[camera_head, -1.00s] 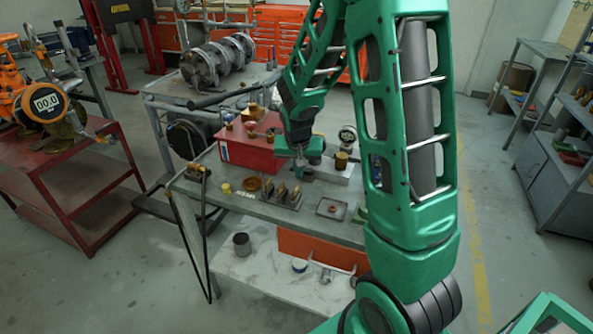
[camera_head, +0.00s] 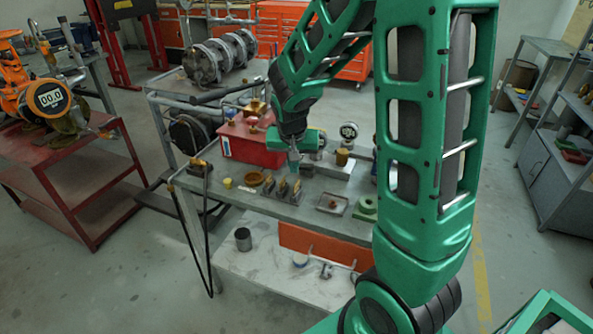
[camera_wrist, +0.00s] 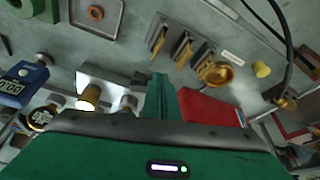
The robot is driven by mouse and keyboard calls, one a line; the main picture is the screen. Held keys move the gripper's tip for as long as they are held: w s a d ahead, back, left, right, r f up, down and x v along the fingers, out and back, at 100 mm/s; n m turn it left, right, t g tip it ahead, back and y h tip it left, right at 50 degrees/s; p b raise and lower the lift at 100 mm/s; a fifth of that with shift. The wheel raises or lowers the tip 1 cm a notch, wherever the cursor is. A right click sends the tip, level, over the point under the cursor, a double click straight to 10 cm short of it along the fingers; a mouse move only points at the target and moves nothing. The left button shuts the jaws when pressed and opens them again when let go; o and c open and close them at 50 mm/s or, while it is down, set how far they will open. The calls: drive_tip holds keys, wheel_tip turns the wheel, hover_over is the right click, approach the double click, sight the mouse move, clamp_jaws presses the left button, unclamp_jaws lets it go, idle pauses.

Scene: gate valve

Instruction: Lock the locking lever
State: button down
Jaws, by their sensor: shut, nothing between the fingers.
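My gripper (camera_wrist: 160,95) is shut and empty, its green fingers pointing down over the grey workbench. In the head view my gripper (camera_head: 293,168) is above the bench, just behind a row of upright brass lever-like pieces (camera_head: 282,187) on dark grey brackets. In the wrist view these brass pieces (camera_wrist: 183,47) stand apart from the fingertips, beyond and slightly right of them. I cannot tell for certain which piece is the locking lever. No contact between the fingers and any piece shows.
A red box (camera_head: 250,145) stands behind my gripper. A brown-gold bowl (camera_head: 254,178), a yellow cap (camera_head: 227,183) and a black cable (camera_head: 186,225) lie left. A metal tray (camera_head: 332,204) and a green ring (camera_head: 366,208) are right. A blue gauge (camera_wrist: 22,84) shows in the wrist view.

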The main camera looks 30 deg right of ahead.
drive_tip(key=v, duration=0.5)
drive_tip(key=shift+a+r, duration=0.2)
drive_tip(key=shift+r, duration=0.1)
drive_tip(key=s+d+r+g+y, duration=0.1)
drive_tip(key=s+d, duration=0.1)
drive_tip(key=s, duration=1.1)
drive_tip(key=s+d+r+n+g+y, duration=0.1)
drive_tip(key=s+d+r+g, duration=0.1)
drive_tip(key=s, duration=1.2)
drive_tip(key=shift+s+d+r+g+y, duration=0.25)
drive_tip(key=shift+d+r+g+y, duration=0.05)
drive_tip(key=shift+r, duration=0.05)
drive_tip(key=c, duration=2)
unclamp_jaws()
drive_tip(key=shift+s+a, duration=0.1)
drive_tip(key=shift+s, duration=0.45)
drive_tip(key=n, duration=1.8)
hover_over(302, 167)
drive_tip(key=w, duration=0.2)
wheel_tip(302, 167, down, 3)
drive_tip(key=f, duration=0.9)
drive_tip(key=shift+s+a+f, duration=0.25)
drive_tip(key=shift+f, duration=0.05)
